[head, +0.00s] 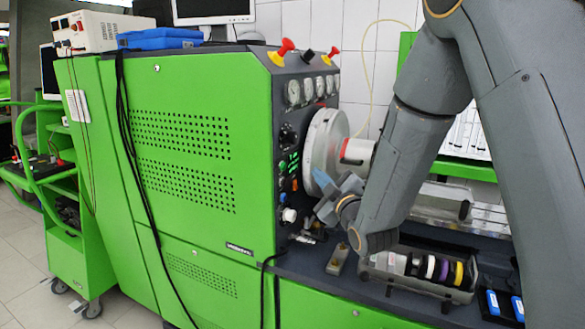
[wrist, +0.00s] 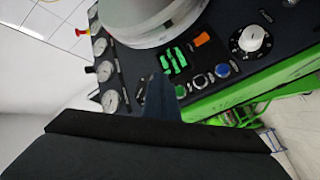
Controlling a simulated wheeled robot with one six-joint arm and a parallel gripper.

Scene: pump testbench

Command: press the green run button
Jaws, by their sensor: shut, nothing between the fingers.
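The green run button (wrist: 181,91) is a small round green button on the dark control panel in the wrist view, just right of my gripper's fingers. A black-and-blue button row (wrist: 210,77) continues to its right. Green lit switches (wrist: 174,60) sit above it. My gripper (wrist: 160,82) is shut and empty, its fingers pointing at the panel. In the head view my gripper (head: 323,195) is in front of the panel's lower part, near the round chuck. I cannot tell there whether it touches the panel, and the green button is too small to make out surely.
A large metal disc (head: 325,150) juts out beside the panel, close to my gripper. A white knob (head: 289,215) and gauges (head: 308,88) are on the panel. A rack of coloured rings (head: 430,268) lies on the bench below my arm.

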